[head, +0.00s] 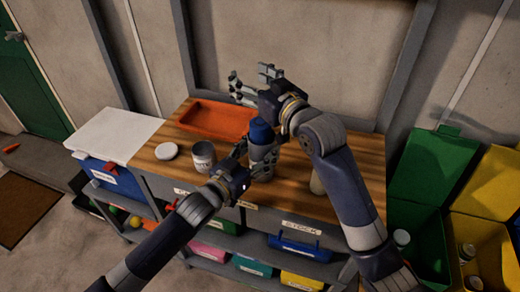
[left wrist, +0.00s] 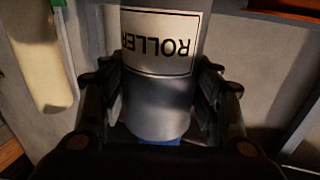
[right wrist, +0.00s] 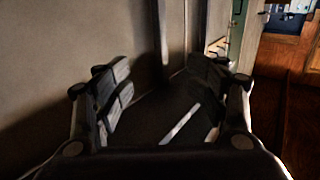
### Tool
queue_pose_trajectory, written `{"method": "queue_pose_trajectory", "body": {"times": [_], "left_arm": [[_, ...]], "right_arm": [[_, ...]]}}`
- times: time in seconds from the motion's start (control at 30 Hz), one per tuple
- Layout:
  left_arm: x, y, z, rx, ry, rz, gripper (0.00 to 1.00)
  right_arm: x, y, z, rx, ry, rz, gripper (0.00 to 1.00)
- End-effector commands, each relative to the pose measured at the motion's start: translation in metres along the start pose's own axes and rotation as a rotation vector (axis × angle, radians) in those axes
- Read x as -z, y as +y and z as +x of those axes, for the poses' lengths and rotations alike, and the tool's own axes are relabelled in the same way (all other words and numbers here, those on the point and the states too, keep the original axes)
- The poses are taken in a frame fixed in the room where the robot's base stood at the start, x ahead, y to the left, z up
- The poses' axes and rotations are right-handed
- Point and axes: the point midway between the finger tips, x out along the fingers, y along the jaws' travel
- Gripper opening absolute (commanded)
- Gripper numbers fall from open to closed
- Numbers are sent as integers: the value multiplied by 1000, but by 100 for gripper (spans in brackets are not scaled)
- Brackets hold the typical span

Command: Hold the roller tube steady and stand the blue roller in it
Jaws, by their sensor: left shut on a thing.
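The roller tube (left wrist: 160,85) is a grey cylinder with a white ROLLER label, filling the middle of the left wrist view. My left gripper (head: 258,165) is shut on it, one finger on each side. In the head view the tube (head: 262,150) stands upright on the wooden bench. My right gripper (head: 255,84) is open and empty, above and behind the tube near the wall.
An orange tray (head: 215,119) lies at the back of the wooden bench (head: 300,185). A labelled can (head: 202,158) and a white lid (head: 167,151) stand left of the tube. A pale cylinder (head: 317,182) stands to its right. Green (head: 425,175) and yellow bins stand at the right.

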Motion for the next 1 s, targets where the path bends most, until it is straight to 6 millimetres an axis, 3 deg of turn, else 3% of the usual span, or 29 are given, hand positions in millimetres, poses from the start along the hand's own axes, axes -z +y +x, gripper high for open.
{"method": "queue_pose_trajectory", "body": {"times": [0.3, 0.47, 1.0], "left_arm": [[0, 0, 0, 0, 0, 0, 34], [0, 0, 0, 0, -1, 0, 34], [0, 0, 0, 0, -1, 0, 34]], "right_arm": [[0, 0, -1, 0, -1, 0, 62], [0, 1, -14, -1, 0, -1, 62], [-1, 1, -108, -1, 0, -1, 62]]}}
